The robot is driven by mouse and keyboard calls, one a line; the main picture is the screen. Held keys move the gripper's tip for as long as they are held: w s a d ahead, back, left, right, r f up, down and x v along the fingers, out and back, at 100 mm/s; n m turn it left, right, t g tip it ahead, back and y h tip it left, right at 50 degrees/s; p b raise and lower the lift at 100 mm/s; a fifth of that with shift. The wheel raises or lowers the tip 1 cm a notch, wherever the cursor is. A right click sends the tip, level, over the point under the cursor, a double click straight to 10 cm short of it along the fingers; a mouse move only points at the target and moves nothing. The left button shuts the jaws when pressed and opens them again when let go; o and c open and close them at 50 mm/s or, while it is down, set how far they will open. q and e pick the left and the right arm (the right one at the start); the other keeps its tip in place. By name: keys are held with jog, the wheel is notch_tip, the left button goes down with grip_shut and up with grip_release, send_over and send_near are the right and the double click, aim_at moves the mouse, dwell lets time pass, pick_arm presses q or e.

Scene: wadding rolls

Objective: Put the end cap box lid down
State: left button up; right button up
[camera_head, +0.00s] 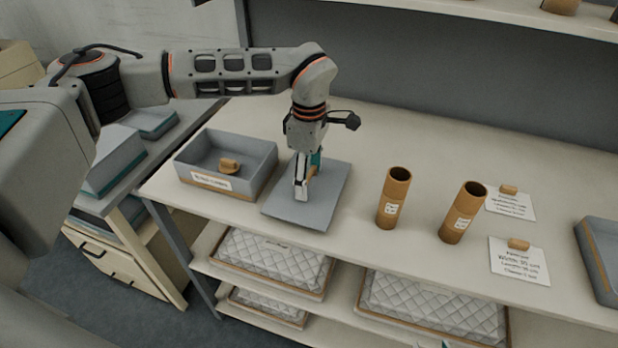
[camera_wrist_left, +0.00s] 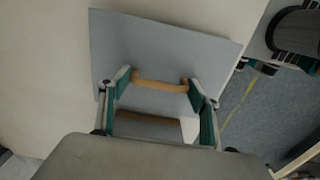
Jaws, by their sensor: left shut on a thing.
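The end cap box lid (camera_head: 331,190) is a flat grey panel just right of the open end cap box (camera_head: 262,172), level with the bench top or very close above it. I cannot tell whether it touches the bench. My left gripper (camera_head: 305,190) points down over the lid's middle and is shut on its wooden handle. In the left wrist view, the fingers (camera_wrist_left: 160,87) hold the ends of the handle above the grey lid (camera_wrist_left: 200,58). The grey box has a label on its front and a small wooden piece (camera_head: 229,164) inside. My right gripper is not in view.
Two brown cardboard tubes (camera_head: 394,198) (camera_head: 462,212) stand right of the lid. Beyond them lie two written cards (camera_head: 512,204) (camera_head: 519,261) with small wooden pieces. A grey tray (camera_head: 597,262) sits at the right edge. Quilted rolls or pads (camera_head: 275,262) fill the shelf below.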

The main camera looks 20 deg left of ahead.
aim_at(309, 174)
pick_arm(q)
jog(key=shift+f, duration=0.6)
jog(key=o, duration=1.1)
jog(key=shift+f, duration=0.15)
notch_tip(309, 174, up, 12)
jog(key=b, duration=0.1)
jog(key=shift+r, duration=0.2)
